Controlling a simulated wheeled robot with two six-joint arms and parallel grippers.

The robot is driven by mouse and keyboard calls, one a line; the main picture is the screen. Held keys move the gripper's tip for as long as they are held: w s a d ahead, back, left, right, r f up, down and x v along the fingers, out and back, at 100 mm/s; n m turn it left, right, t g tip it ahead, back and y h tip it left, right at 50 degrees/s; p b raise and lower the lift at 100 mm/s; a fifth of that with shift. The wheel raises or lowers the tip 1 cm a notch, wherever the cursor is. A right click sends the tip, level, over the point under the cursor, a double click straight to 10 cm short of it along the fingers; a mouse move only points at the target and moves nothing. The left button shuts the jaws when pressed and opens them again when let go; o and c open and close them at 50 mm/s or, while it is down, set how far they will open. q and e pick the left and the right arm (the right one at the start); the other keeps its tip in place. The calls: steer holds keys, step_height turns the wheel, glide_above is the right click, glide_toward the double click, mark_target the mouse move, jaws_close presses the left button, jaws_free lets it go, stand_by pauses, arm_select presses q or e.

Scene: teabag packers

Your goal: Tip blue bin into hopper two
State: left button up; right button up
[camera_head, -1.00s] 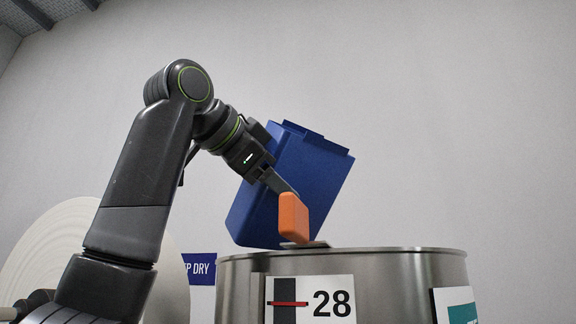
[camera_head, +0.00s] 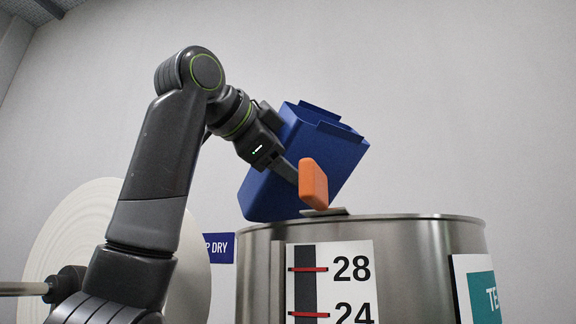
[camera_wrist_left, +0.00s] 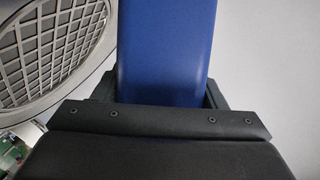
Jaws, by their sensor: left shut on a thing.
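The blue bin (camera_head: 277,187) is held tilted in the air, over the left part of the rim of a round steel hopper (camera_head: 410,262). My left gripper (camera_head: 296,176) is shut on the bin, with an orange block-shaped piece (camera_head: 314,184) at its fingers. In the left wrist view the blue bin (camera_wrist_left: 165,50) fills the space between the fingers. The inside of the bin is hidden. The hopper carries a scale label (camera_head: 352,290) with 28 and 24; no hopper number is readable. My right gripper is not in view.
A metal grid (camera_wrist_left: 45,45) inside a round rim shows at the left of the wrist view. A large pale roll (camera_head: 75,235) stands behind my left arm. A blue sign (camera_head: 221,247) reading "DRY" and a teal label (camera_head: 485,292) are nearby. The wall behind is bare.

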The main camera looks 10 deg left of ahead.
arm_select(q)
steer(key=shift+w+a+f+m+t+b, duration=0.2)
steer(key=shift+f+m+t+b, duration=0.25)
steer(key=shift+m+b, duration=0.2)
steer(key=shift+f, duration=0.1)
stand_by(0.7)
steer(key=shift+f+m+b, duration=0.4)
steer(key=shift+m, duration=0.05)
steer(key=shift+f+m+t+b, duration=0.3)
steer(key=shift+m+t+b, duration=0.05)
steer(key=shift+m+b, duration=0.05)
stand_by(0.4)
